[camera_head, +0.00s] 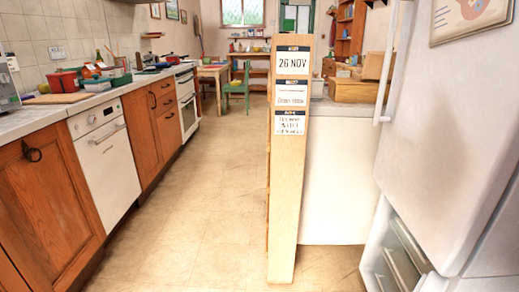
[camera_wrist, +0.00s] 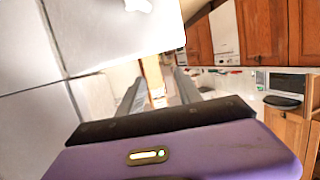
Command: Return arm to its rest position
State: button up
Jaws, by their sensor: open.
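My gripper (camera_wrist: 160,78) shows in the wrist view, with a purple body and two grey fingers. The fingers are spread apart, and nothing is held between them. They point into the room, which appears tilted in this view. A large pale panel (camera_wrist: 105,40) fills the upper left, close beside the left finger. My arm and gripper do not show in the head view, so the arm's overall pose is hidden.
A white fridge (camera_head: 450,130) stands close at right, with drawers (camera_head: 405,255) showing low down. A wooden end panel (camera_head: 287,190) with signs stands mid-right. Wooden and white cabinets (camera_head: 50,210) line the left. The tan floor (camera_head: 190,215) between is clear.

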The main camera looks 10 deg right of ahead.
notch_tip(320, 180, up, 23)
jog(key=d+m+h+p, duration=0.1)
jog(key=p, duration=2.2)
jog(key=shift+s+d+r, duration=0.15)
jog(key=shift+s, duration=0.1)
jog(key=o, duration=1.3)
jog(key=w+d+f+n+y+b, duration=0.1)
jog(key=w+d+f+n+b, duration=0.2)
jog(key=d+f+n+b, duration=0.55)
jog(key=w+d+f+n+t+y+b, duration=0.1)
jog(key=w+d+f+n+y+b, duration=0.15)
jog(key=f+n+b, duration=0.9)
jog(key=w+d+f+n+y+b, duration=0.1)
jog(key=w+d+f+n+b, duration=0.4)
jog(key=f, duration=1)
jog(key=s+d+f+n+g+y+b, duration=0.1)
jog(key=s+d+f+n+g+b, duration=0.2)
jog(key=f+n, duration=0.45)
jog(key=s+d+f+n+g+y+b, duration=0.1)
jog(key=s+d+f+n+b, duration=0.25)
jog(key=d+f+n, duration=0.35)
jog(key=w+a+f+n+p, duration=0.1)
jog(key=w+a+f+n, duration=0.1)
jog(key=w+a, duration=0.5)
jog(key=shift+w+a+f+n+g, duration=0.3)
jog(key=shift+a+n, duration=0.05)
